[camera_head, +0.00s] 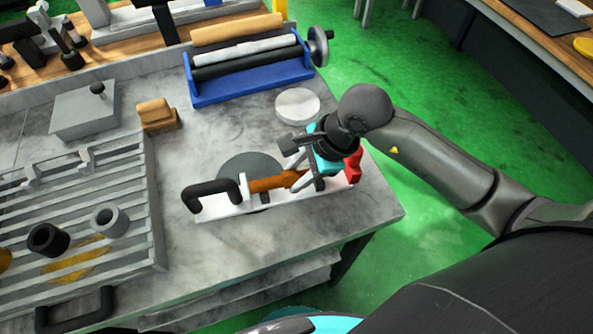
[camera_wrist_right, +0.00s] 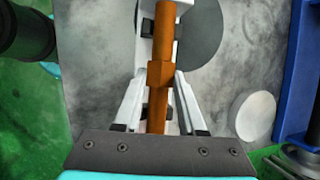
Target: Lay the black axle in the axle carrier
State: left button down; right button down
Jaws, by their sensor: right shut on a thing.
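A white carrier (camera_head: 219,208) with a black handle lies near the front edge of the grey table. A copper-brown axle (camera_head: 268,184) lies along it and also shows in the wrist view (camera_wrist_right: 160,50). My right gripper (camera_head: 298,176) reaches down over the carrier, its fingers closed on the brown axle from both sides. I cannot tell whether the axle rests on the carrier or is slightly lifted. A long black bar (camera_head: 246,64), seemingly the black axle, lies in the blue rack (camera_head: 255,89) at the back, beside a white and a tan bar. My left gripper is not in view.
A white disc (camera_head: 297,105) lies between the rack and the carrier. A slatted grey tray (camera_head: 70,205) with black and grey rings fills the left side. A grey box (camera_head: 90,115) and a tan block (camera_head: 155,114) stand behind it.

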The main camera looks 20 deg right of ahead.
jog(key=shift+c, duration=2.1)
grip_release()
jog(key=v, duration=1.5)
jog(key=shift+r+p, duration=0.2)
jog(key=shift+p, duration=0.15)
